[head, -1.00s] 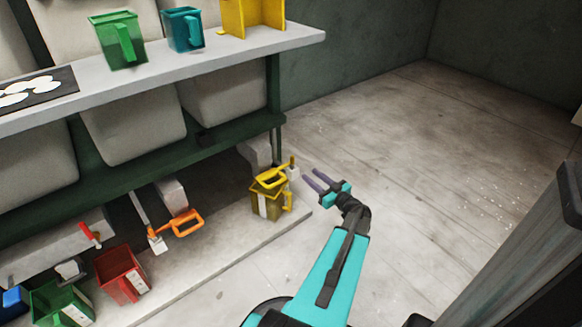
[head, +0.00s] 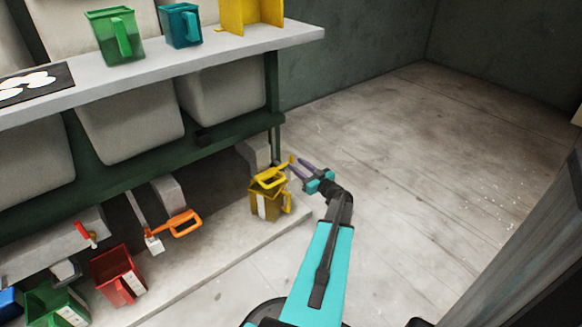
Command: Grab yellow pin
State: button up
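The fingers are apart, so the gripper is open. The fingertips overlap the pin's place in the picture; I cannot tell whether they touch it or stand around it.
The yellow container (head: 265,203) with a yellow handled frame (head: 271,178) is just left of my gripper. A dark green shelf post (head: 272,110) rises behind the pin. The floor (head: 420,160) at right is clear.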

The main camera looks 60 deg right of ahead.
aim_at(292, 161)
jog(key=shift+d+f+b+x, duration=0.15)
jog(key=shift+b+x, duration=0.35)
jog(key=shift+x, duration=0.5)
jog(key=shift+d+f+b+x, duration=0.1)
jog(key=shift+f+b+x, duration=0.3)
jog(key=shift+x, duration=0.6)
jog(key=shift+w+d+r, duration=0.1)
jog(key=shift+w+r, duration=0.2)
jog(key=shift+w, duration=0.25)
grip_shut()
